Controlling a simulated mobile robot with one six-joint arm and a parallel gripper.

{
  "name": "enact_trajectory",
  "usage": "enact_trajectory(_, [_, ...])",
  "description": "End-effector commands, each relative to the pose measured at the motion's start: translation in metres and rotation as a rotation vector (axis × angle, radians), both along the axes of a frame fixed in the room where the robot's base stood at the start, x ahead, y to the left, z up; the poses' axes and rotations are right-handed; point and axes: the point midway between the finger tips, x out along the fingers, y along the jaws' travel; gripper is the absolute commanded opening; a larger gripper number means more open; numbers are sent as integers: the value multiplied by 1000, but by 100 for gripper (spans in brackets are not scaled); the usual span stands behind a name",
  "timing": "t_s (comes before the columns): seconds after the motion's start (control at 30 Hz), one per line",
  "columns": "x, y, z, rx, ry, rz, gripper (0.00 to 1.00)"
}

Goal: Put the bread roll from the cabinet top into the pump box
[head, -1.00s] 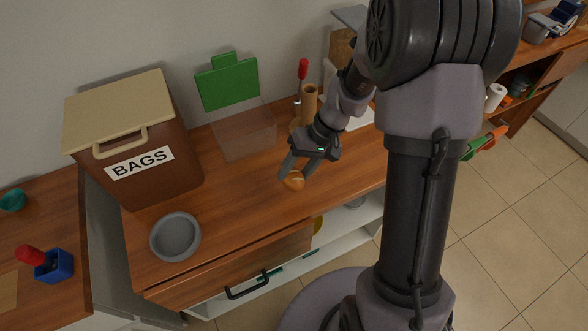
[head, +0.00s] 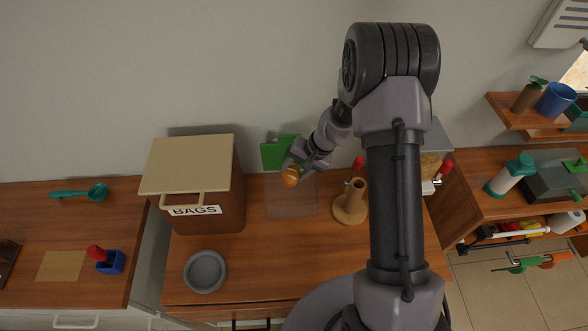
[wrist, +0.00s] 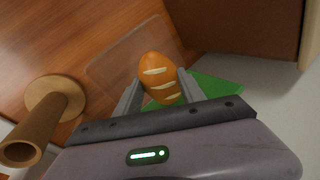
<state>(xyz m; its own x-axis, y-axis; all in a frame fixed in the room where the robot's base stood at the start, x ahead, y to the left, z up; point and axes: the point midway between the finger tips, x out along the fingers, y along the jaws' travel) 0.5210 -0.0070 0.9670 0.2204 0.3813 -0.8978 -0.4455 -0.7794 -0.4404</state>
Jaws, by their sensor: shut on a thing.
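My gripper (head: 292,172) is shut on the bread roll (head: 290,177), an orange-brown oval with pale slashes. The roll also shows between the two fingers in the wrist view (wrist: 158,75). It is held up in front of a clear open box (head: 292,207) on the wooden cabinet top, and overlaps the box's back left part in the head view. A green panel (head: 272,155) stands behind the clear box, partly hidden by my gripper. No label marks a pump box.
A brown BAGS bin (head: 195,185) stands close left of the clear box. A wooden post on a round base (head: 351,205) stands close right. A grey bowl (head: 205,271) sits at the front left. Bare cabinet top lies in front.

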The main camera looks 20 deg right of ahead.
Motion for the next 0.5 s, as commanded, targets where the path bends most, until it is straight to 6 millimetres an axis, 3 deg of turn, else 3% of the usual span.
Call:
enact_trajectory(0.27, [0,1,-1,-7,3,2,7])
enact_trajectory(0.5, [-1,1,-27,-8,5,1,7])
